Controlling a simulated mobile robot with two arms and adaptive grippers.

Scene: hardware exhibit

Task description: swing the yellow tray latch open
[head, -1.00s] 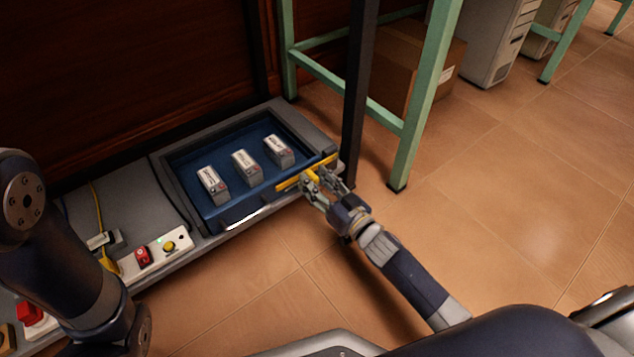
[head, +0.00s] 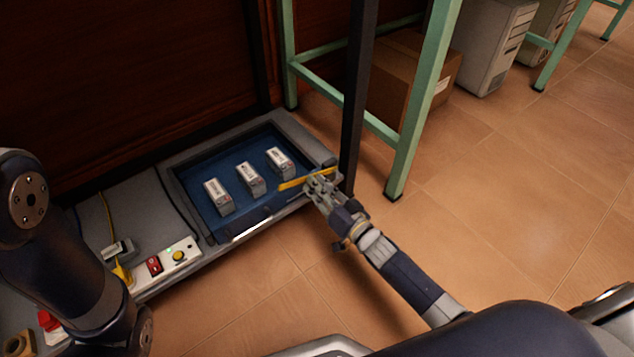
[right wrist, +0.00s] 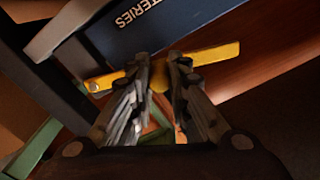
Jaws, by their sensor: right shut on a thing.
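The yellow tray latch (head: 292,183) is a flat bar at the right front corner of the blue tray (head: 250,219). In the head view its left end lies over the tray's front edge. In the right wrist view the latch (right wrist: 215,54) crosses the picture, with a round pivot at its left end beside the tray front (right wrist: 115,35) lettered "BATTERIES". My right gripper (head: 314,183) is shut on the latch; its fingers (right wrist: 160,68) hide the bar's middle. My left gripper is out of view; only my left arm shows.
Three white batteries (head: 249,178) stand in the tray. A grey housing (head: 291,122) surrounds it. A black post (head: 357,110) and a green table leg (head: 415,120) rise close to the right of my gripper. A power strip (head: 178,254) lies left. The tiled floor (head: 500,220) is open.

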